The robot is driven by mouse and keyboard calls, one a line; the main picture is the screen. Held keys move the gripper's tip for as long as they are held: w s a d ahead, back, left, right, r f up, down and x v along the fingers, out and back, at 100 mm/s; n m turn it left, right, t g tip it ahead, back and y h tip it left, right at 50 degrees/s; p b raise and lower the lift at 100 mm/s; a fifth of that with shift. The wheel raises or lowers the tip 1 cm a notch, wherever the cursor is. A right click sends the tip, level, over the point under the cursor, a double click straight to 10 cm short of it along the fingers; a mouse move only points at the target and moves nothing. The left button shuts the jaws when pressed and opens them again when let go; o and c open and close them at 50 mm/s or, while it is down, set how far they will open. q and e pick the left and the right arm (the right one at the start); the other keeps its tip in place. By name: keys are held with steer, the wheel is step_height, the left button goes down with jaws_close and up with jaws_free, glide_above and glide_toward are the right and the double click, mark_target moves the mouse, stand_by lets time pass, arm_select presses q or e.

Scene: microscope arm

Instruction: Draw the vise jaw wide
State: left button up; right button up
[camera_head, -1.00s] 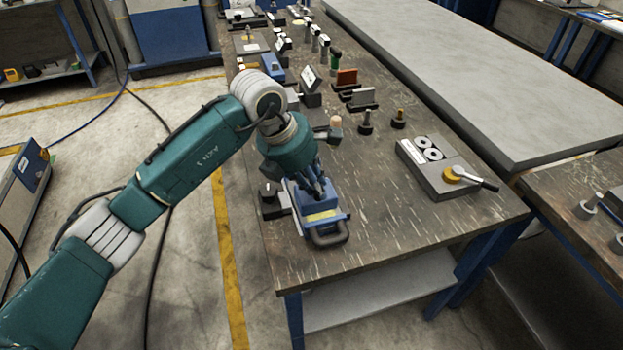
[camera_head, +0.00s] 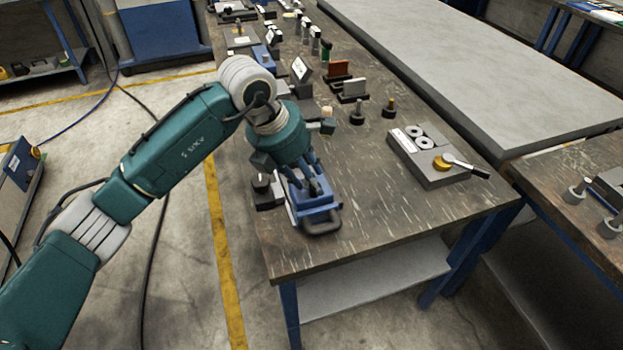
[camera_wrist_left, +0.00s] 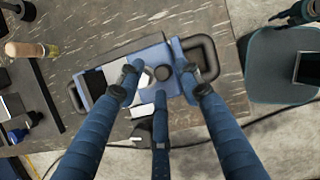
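The blue vise (camera_head: 318,213) stands near the front left corner of the workbench, with a dark loop handle on its near end. In the left wrist view the vise (camera_wrist_left: 151,55) shows a blue body, a pale plate, the handle at right, and a silver nut and a dark round part between my fingers. My left gripper (camera_head: 314,186) is over the vise from above. Its fingers (camera_wrist_left: 158,80) are spread around the blue block at the middle; I cannot tell whether they touch it. A dark shape at the wrist view's top right may be my right gripper (camera_wrist_left: 294,14), too partial to judge.
A black block with a knob (camera_head: 263,190) stands close to the vise's left side. A grey fixture with a black-handled lever (camera_head: 432,163) sits at right. Several small tools and blocks line the back. The bench between vise and fixture is clear.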

arm_select(q)
steer(key=v, duration=1)
steer(key=shift+r, duration=0.35)
